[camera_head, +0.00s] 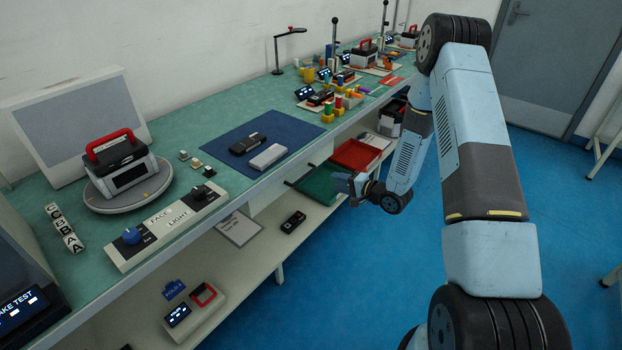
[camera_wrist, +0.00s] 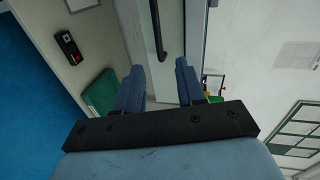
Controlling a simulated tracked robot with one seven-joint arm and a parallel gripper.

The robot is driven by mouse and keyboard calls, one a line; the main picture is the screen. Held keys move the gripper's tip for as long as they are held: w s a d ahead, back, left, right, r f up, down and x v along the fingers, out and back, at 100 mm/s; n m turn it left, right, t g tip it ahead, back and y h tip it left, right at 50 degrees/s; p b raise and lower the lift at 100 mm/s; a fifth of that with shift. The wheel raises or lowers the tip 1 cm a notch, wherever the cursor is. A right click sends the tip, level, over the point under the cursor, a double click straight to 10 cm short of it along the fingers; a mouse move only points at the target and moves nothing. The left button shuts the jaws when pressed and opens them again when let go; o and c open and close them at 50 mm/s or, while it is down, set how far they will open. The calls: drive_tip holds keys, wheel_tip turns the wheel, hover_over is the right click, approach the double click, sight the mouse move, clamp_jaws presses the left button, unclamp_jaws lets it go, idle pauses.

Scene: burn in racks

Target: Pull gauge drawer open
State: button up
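The drawer front (camera_wrist: 172,25) is a pale panel under the bench top and carries a black bar handle (camera_wrist: 157,28). In the head view the dark handle (camera_head: 300,176) shows below the bench's front edge. My gripper (camera_wrist: 160,72) is open and empty, its two blue fingers pointing toward the drawer front. The handle's near end lies between the fingertips in the picture, and the handle appears beyond them, not gripped. In the head view my gripper (camera_head: 352,187) is in front of the bench, right of the handle. The drawer's inside does not show.
A green tray (camera_head: 322,188) and a red tray (camera_head: 356,154) lie on the lower shelf, near my gripper. A black device (camera_head: 293,222) lies on that shelf; the wrist view shows it too (camera_wrist: 69,46). The blue floor (camera_head: 345,290) in front is clear.

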drive_tip(key=s+x, duration=0.1)
drive_tip(key=x, duration=1.3)
drive_tip(key=shift+a+f+m, duration=0.25)
drive_tip(key=shift+a+m, duration=0.05)
drive_tip(key=shift+c, duration=0.4)
clamp_jaws()
drive_tip(key=shift+s, duration=0.1)
